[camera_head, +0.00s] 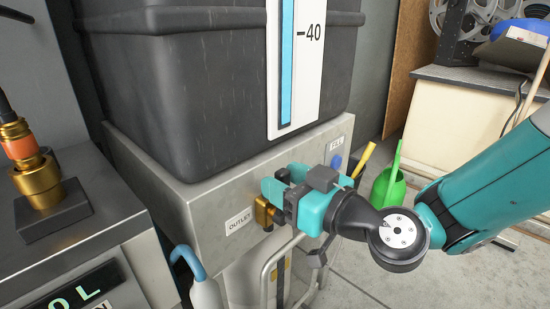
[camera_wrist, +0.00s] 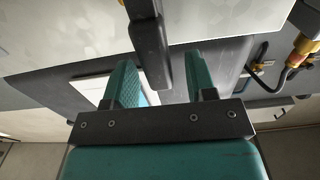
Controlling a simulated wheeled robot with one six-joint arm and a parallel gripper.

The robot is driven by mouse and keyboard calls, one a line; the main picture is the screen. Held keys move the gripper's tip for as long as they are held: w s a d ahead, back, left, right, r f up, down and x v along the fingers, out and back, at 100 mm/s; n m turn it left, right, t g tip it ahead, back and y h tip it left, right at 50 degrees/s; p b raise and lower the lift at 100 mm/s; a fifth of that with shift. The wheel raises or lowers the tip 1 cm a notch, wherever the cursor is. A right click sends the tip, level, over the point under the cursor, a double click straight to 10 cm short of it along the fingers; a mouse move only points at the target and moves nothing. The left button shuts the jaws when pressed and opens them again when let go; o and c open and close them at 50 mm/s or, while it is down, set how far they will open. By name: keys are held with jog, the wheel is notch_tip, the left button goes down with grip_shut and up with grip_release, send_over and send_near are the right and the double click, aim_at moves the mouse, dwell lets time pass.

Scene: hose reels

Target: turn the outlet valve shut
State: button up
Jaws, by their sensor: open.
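The outlet valve shows as a brass body (camera_head: 264,212) on the front of the grey metal base, just right of the OUTLET label (camera_head: 238,222). My gripper (camera_head: 283,180) is at this valve and partly covers it in the head view. In the wrist view, my gripper's two teal fingers (camera_wrist: 160,62) stand apart. A dark bar (camera_wrist: 148,45), which looks like the valve's handle, reaches down between them. Gaps show on both sides of the bar. I cannot tell from the head view how the handle is turned.
A dark tank (camera_head: 200,90) with a level gauge (camera_head: 294,65) stands on the base. A FILL label (camera_head: 336,146) and blue knob (camera_head: 336,162) are to the right. A green can (camera_head: 388,188) stands on the floor behind my arm.

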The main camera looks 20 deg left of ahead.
jog(key=shift+p+x, duration=0.3)
jog(key=shift+x, duration=1.05)
grip_shut()
